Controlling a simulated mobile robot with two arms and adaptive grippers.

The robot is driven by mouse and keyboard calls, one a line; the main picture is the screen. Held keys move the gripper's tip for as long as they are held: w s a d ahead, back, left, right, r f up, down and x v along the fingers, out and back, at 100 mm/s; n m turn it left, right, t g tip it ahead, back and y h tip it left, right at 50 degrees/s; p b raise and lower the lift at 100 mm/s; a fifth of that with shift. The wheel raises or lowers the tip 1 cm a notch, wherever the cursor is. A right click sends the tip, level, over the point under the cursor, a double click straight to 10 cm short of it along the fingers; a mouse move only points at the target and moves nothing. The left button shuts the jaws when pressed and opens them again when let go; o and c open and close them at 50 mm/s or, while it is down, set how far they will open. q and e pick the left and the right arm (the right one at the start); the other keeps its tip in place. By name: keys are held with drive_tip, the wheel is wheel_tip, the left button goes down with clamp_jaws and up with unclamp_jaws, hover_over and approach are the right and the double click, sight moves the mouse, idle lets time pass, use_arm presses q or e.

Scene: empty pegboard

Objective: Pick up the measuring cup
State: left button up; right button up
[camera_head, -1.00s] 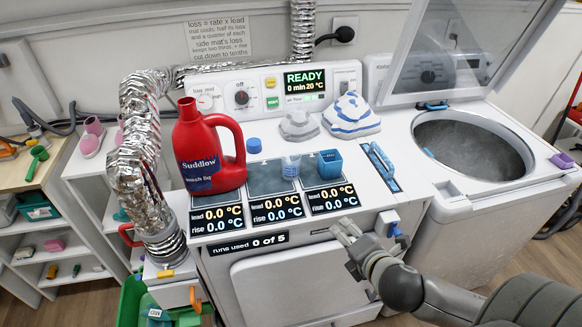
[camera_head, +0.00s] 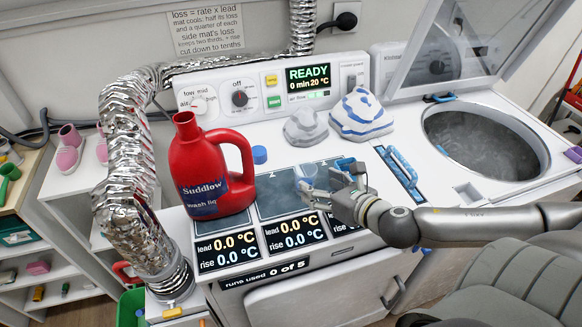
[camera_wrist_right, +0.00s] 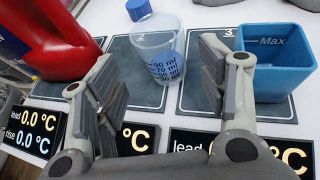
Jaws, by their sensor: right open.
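The measuring cup is a small clear cup with blue ml marks; it stands upright on the dark pads and shows in the wrist view (camera_wrist_right: 158,50). In the head view the cup (camera_head: 304,172) is partly hidden by my right gripper (camera_head: 332,186). In the wrist view the open fingers of my right gripper (camera_wrist_right: 158,78) stand on either side of the cup's image, with a gap to each side. Nothing is held. My left gripper is out of view.
A blue square container (camera_wrist_right: 277,62) marked Max stands close to the right finger. A red detergent jug (camera_head: 208,172) stands left of the cup, and a loose blue cap (camera_head: 260,154) lies behind it.

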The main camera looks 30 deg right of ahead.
sight(300, 174)
drive_tip(key=shift+w, duration=0.55)
drive_tip(key=shift+x, duration=1.9)
drive_tip(key=shift+w+f, duration=0.15)
drive_tip(key=shift+w, duration=0.2)
drive_tip(key=shift+w+f+p, duration=0.2)
drive_tip(key=shift+w+p, duration=0.15)
drive_tip(key=shift+p, duration=0.05)
drive_tip(key=p+x, duration=0.1)
drive_tip(key=x, duration=0.2)
drive_tip(key=shift+d+f, duration=0.15)
drive_tip(key=shift+w+f, duration=0.35)
drive_tip(key=shift+w, duration=0.15)
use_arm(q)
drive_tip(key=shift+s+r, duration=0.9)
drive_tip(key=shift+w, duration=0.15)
use_arm(e)
drive_tip(key=c, duration=1)
